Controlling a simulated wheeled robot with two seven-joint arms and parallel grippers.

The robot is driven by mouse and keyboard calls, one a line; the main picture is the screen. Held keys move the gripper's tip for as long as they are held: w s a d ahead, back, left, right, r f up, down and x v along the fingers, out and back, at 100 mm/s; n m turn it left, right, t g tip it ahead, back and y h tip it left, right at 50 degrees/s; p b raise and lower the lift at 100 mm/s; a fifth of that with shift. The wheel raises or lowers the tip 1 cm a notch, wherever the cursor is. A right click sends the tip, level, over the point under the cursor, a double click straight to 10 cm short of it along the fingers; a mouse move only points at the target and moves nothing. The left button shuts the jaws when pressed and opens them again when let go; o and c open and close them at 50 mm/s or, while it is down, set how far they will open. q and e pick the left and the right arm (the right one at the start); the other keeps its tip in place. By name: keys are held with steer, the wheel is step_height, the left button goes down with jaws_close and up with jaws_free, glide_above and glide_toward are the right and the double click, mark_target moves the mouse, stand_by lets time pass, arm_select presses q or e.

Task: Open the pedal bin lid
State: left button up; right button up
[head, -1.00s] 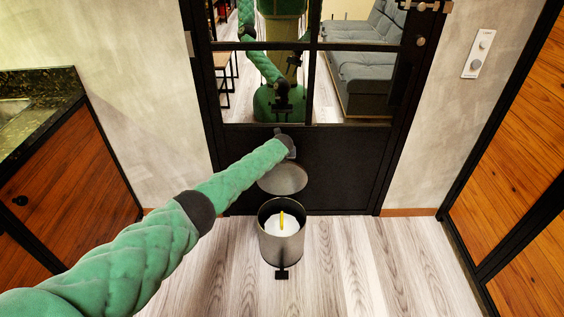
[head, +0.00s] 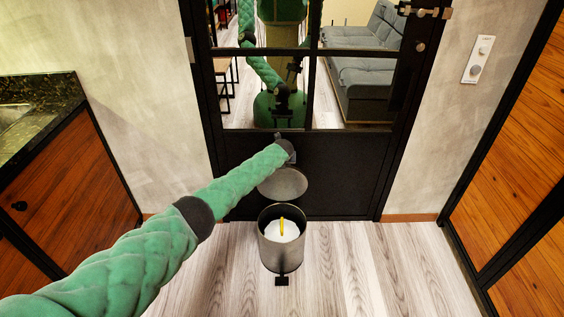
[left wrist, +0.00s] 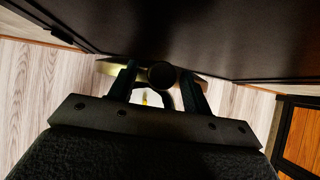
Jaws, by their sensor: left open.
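The pedal bin (head: 282,254) is a grey metal cylinder on the floor in the head view, with its pedal (head: 282,280) at the front. Its round lid (head: 283,183) stands raised at the back of the bin, tilted up, and the mouth is uncovered. A white inside and a yellow item (head: 282,228) show in it. My left gripper (head: 284,150) is at the lid's upper edge, its fingers mostly hidden by my wrist. In the left wrist view its two fingers (left wrist: 160,88) are apart; whether they touch the lid I cannot tell. My right gripper is out of view.
A black-framed glass door (head: 330,170) stands close behind the bin. A wooden cabinet with a dark stone top (head: 50,110) is at left, and wood panels (head: 520,170) are at right. The wood floor (head: 380,265) around the bin is clear.

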arm_select(q)
steer(key=v, duration=0.7)
steer(key=shift+s+r+p, duration=0.15)
steer(key=shift+s+p, duration=0.05)
steer(key=shift+p, duration=0.2)
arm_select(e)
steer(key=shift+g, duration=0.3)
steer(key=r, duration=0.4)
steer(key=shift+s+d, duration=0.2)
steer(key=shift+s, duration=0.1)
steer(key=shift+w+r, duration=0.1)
